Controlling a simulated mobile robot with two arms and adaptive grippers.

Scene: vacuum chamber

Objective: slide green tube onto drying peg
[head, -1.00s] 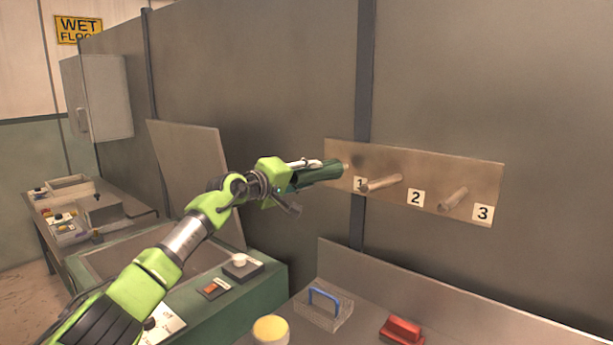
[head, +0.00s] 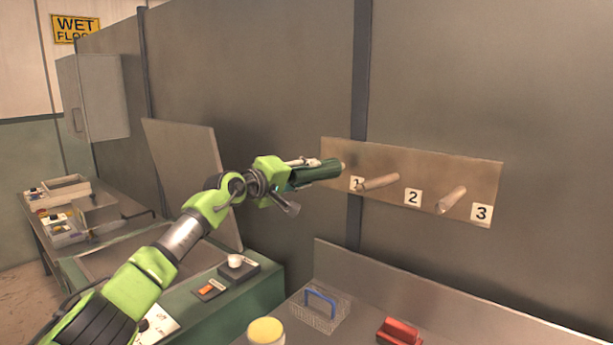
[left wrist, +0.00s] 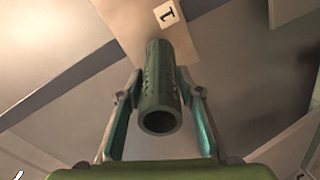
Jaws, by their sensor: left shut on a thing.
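The green tube (head: 322,171) is hollow and points at the left end of the brown peg board (head: 432,182). My left gripper (head: 298,178) is shut on its rear part. In the left wrist view the tube (left wrist: 160,92) sits between the two fingers (left wrist: 160,112), its near end open and dark inside. A small pale bit of the peg by label 1 (head: 343,166) shows at the tube's far end. The rest of that peg is hidden, and I cannot tell how far it is inside the tube. My right gripper is not in view.
Bare pegs stick out by label 2 (head: 378,183) and label 3 (head: 452,199). Below are a blue-handled basket (head: 320,312), a red block (head: 401,332) and a yellow-lidded jar (head: 266,331). A tilted panel (head: 190,180) stands behind my left arm.

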